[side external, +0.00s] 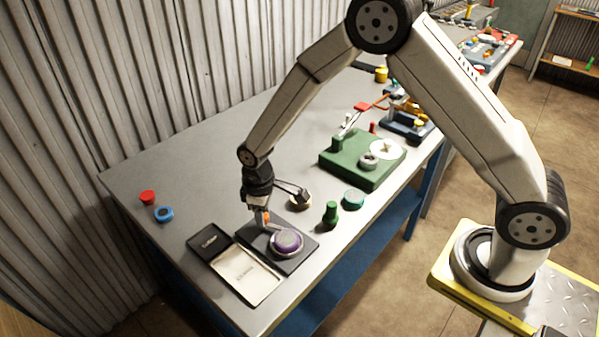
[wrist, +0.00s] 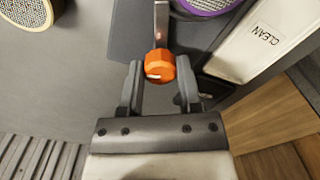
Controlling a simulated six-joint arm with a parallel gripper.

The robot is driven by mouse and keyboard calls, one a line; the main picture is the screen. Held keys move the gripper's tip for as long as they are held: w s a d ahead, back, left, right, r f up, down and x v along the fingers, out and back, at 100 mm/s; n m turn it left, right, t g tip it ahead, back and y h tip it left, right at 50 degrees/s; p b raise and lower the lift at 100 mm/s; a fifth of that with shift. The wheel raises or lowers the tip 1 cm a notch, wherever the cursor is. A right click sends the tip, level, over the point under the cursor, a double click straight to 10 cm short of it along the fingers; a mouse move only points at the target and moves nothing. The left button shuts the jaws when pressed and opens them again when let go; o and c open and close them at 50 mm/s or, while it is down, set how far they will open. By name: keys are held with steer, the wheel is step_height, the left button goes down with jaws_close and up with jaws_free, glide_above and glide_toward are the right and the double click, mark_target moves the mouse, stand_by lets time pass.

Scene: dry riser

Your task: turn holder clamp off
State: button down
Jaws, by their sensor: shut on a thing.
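The holder is a dark square plate (side external: 305,239) near the left front of the bench, with a round purple-rimmed piece (side external: 287,241) seated on it. Its clamp has a flat metal lever (wrist: 161,25) ending in an orange knob (wrist: 159,65). The knob shows small in the side view (side external: 266,216), at the plate's back left. My gripper (wrist: 159,72) points down there, its two grey fingers closed on either side of the orange knob. The purple piece (wrist: 208,4) is cut off at the top of the wrist view.
A cream tray marked CLEAN (wrist: 262,38) and a black tray (side external: 209,241) lie beside the holder. A tan-topped round piece (side external: 300,201), green knob piece (side external: 331,214) and teal ring (side external: 353,199) stand behind. A green fixture (side external: 345,170) is farther back. Bench at left is mostly clear.

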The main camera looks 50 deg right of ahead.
steer(key=n, duration=1.3)
steer(key=shift+w+n, duration=0.1)
steer(key=shift+n, duration=0.3)
steer(key=shift+c, duration=1.4)
jaws_free()
steer(key=shift+r, duration=0.1)
steer(key=shift+r, duration=3.85)
steer(key=shift+d, duration=0.1)
